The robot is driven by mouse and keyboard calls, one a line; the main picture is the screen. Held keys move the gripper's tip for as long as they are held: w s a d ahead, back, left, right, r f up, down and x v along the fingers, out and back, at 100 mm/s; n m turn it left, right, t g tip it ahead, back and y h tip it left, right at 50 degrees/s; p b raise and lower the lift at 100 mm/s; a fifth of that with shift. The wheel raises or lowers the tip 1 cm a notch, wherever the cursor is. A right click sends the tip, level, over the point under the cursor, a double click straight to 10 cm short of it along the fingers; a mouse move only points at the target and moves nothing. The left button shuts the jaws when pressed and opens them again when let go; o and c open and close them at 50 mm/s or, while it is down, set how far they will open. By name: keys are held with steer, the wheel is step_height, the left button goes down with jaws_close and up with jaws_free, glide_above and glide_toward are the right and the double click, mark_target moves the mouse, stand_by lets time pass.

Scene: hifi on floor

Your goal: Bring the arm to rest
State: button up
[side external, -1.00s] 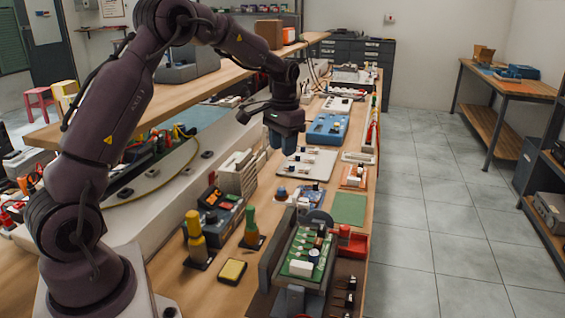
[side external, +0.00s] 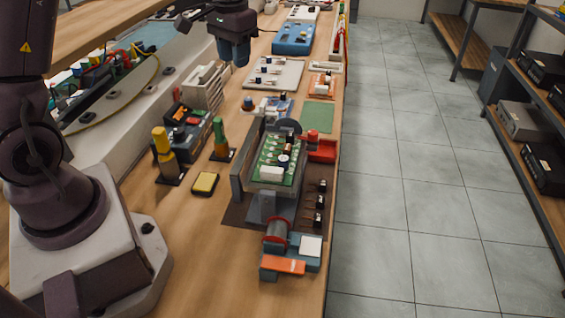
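My gripper (side external: 236,54) hangs at the top of the side view, pointing down, above the left part of the bench. It is apart from the bench top, to the left of a white board with small parts (side external: 275,73). Its two dark blue fingers look close together, but whether they are open or shut is not clear. No held object shows at the fingertips. The upper part of my arm is cut off by the top edge of the picture.
A green circuit board (side external: 277,160) sits in a grey holder on the wooden bench (side external: 215,270). A yellow-handled tool (side external: 161,145), a green-handled tool (side external: 219,135) and a yellow block (side external: 205,184) stand nearby. A blue case (side external: 293,38) lies farther back. Tiled floor is clear at right.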

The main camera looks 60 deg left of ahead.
steer(key=s+d+r+m+t, duration=0.1)
steer(key=s+d+r+t, duration=0.1)
steer(key=s+d+r, duration=0.3)
steer(key=s+d+r+m+t, duration=0.2)
steer(key=s+d+r+t, duration=0.1)
steer(key=s+d, duration=0.7)
steer(key=s+r, duration=0.1)
steer(key=s, duration=0.2)
steer(key=shift+s+d+r+t, duration=0.15)
steer(key=shift+r+t, duration=0.15)
steer(key=shift+r, duration=0.05)
